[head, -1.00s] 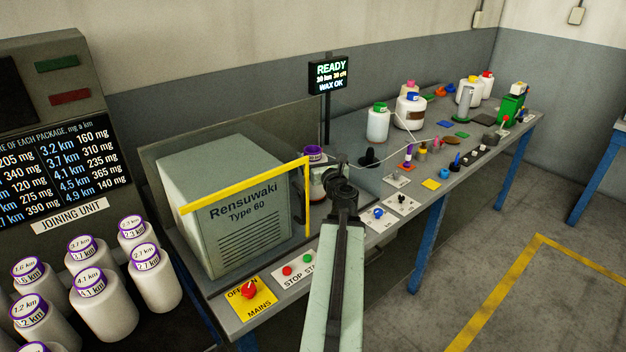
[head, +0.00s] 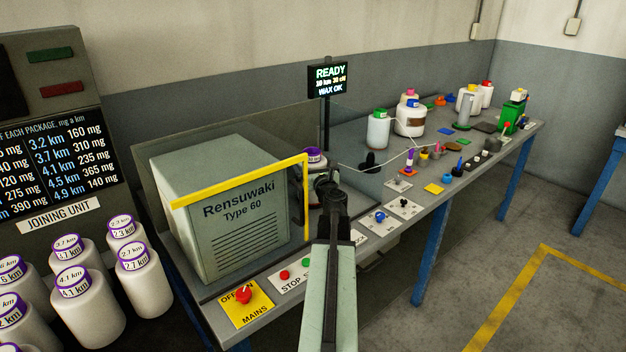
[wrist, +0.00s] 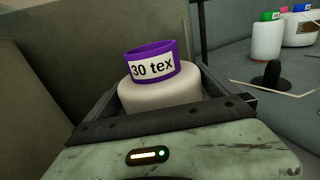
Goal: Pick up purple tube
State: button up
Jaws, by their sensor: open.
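A purple tube or collar (wrist: 151,62) marked "30 tex" sits on top of a white bobbin (wrist: 158,98) in the wrist view. In the head view the purple collar (head: 314,156) shows just right of the yellow frame, beside the machine. My gripper (head: 326,186) is at that bobbin, and its own arm hides much of the bobbin's lower part. In the wrist view the dark jaws stand open on both sides of the white bobbin, below the purple collar. Whether they touch it I cannot tell. A small purple peg (head: 408,168) also stands farther along the bench.
The grey Rensuwaki machine (head: 225,210) and its yellow frame (head: 306,200) stand close on the left. A black knob-like piece (head: 370,162) stands to the right. White bobbins (head: 88,305) with purple collars fill the lower left. The floor at right is clear.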

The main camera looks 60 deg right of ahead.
jog(key=shift+s, duration=0.1)
jog(key=c, duration=1.7)
notch_tip(320, 180, up, 10)
jog(key=p, duration=1)
